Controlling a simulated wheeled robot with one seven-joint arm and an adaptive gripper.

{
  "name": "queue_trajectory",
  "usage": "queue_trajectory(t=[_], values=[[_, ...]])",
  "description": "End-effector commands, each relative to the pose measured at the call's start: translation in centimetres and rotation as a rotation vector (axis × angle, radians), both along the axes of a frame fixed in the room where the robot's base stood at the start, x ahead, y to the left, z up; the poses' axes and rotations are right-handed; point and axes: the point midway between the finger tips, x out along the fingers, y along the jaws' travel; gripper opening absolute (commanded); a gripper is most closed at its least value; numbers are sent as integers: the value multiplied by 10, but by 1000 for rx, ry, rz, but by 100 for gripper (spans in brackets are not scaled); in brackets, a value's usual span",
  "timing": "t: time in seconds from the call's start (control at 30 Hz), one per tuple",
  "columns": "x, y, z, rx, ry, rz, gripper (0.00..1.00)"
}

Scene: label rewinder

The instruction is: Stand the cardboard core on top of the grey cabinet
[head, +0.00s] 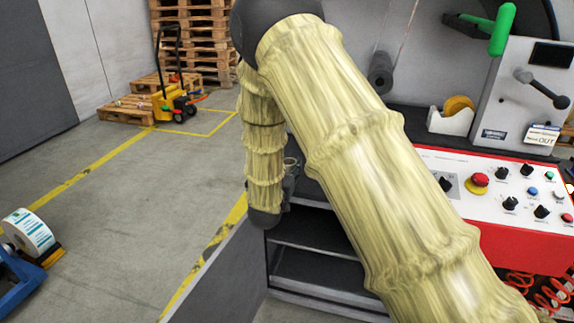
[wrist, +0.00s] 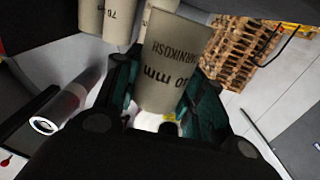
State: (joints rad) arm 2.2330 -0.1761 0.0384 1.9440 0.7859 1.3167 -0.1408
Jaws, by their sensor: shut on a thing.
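The cardboard core (wrist: 168,52), a beige tube with dark printing ending in "mm", sits between the two fingers of my gripper (wrist: 160,92) in the wrist view. The fingers are closed on its sides. A grey unit with open shelves (head: 315,265) stands below the machine panel in the head view. I cannot tell whether it is the grey cabinet, and its top is largely hidden by my arm.
More beige cores (wrist: 92,16) are close beyond the held one. A metallic roller (wrist: 62,108) lies left in the wrist view. A red-edged control panel (head: 490,190) and tape dispenser (head: 450,120) are at right. Open floor (head: 140,190) is at left, with a label roll (head: 28,232).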

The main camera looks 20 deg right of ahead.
Motion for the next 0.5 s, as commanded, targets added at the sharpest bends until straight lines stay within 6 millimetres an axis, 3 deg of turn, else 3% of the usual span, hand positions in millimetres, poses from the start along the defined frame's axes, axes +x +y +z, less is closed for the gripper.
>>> queue_trajectory(t=[0.3,0.5], values=[[62,-6,-6,1,-2,0,22],[80,-7,-8,0,0,0,22]])
